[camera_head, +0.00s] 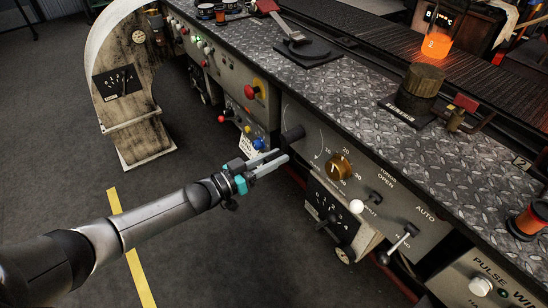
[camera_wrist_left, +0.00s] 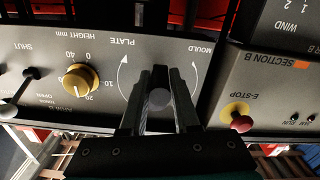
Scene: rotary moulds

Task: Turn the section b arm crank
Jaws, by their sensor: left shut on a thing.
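The crank on the grey control panel has a dark handle (camera_head: 293,133), seen in the head view just beyond my left fingertips. The fingers hide part of the crank. My right gripper is not in view.
A brass dial (camera_head: 340,166) sits right of the crank; it also shows in the left wrist view (camera_wrist_left: 80,79). A red emergency button (camera_head: 251,92) is on the panel to the left. A white-knobbed lever (camera_head: 356,206) is lower right. Open floor lies left of the bench.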

